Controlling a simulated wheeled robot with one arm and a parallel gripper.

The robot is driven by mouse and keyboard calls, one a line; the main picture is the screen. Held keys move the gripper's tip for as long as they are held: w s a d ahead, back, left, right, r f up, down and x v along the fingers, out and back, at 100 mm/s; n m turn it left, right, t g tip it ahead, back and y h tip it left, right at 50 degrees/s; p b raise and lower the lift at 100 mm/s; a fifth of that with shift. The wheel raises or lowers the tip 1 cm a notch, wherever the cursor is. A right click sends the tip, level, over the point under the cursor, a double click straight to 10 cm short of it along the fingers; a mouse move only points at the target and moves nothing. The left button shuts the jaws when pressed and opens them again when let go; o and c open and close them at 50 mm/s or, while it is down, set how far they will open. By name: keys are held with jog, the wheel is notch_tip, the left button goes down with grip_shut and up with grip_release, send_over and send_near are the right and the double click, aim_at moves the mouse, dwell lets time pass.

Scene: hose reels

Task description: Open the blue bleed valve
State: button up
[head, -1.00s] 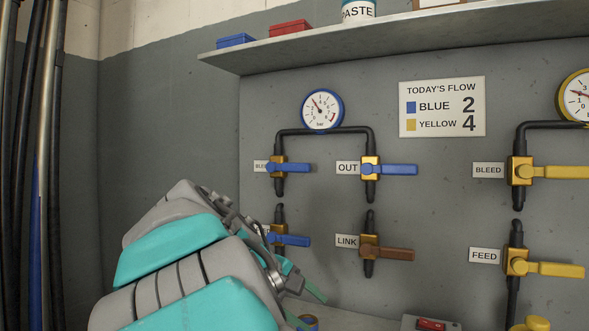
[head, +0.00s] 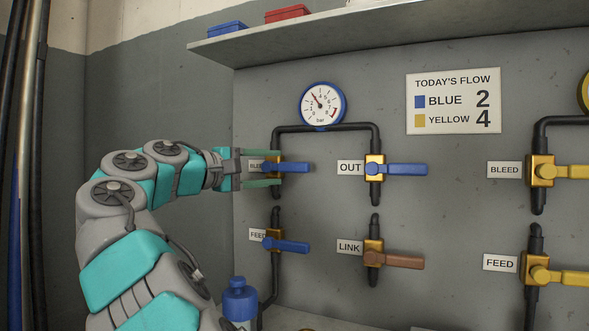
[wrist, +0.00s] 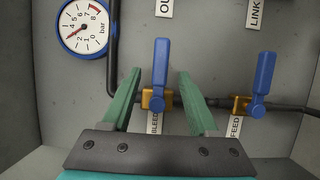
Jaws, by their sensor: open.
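The blue bleed valve's lever (head: 296,168) sticks out to the right, crosswise to its upright pipe, from a brass body (head: 275,168) beside the partly covered BLEED label. My gripper (head: 268,167) is at this valve, coming from the left. In the wrist view my gripper (wrist: 160,73) is open, with one green finger on each side of the blue bleed lever (wrist: 160,76). Gaps show on both sides of the lever, and nothing is held. The fingers' exact depth relative to the lever is hard to tell.
The blue feed valve (head: 288,245) sits below, the blue OUT valve (head: 405,170) and brown LINK valve (head: 400,260) to the right. A gauge (head: 322,105) hangs above. Yellow valves (head: 562,171) are further right. A shelf (head: 330,35) overhangs the panel; a blue bottle (head: 239,300) stands below.

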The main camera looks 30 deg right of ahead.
aim_at(290, 168)
jog(key=x, duration=0.6)
jog(key=shift+w+d+f, duration=0.1)
jog(key=shift+w+d, duration=0.05)
jog(key=shift+d, duration=0.25)
grip_shut()
dwell(1.0)
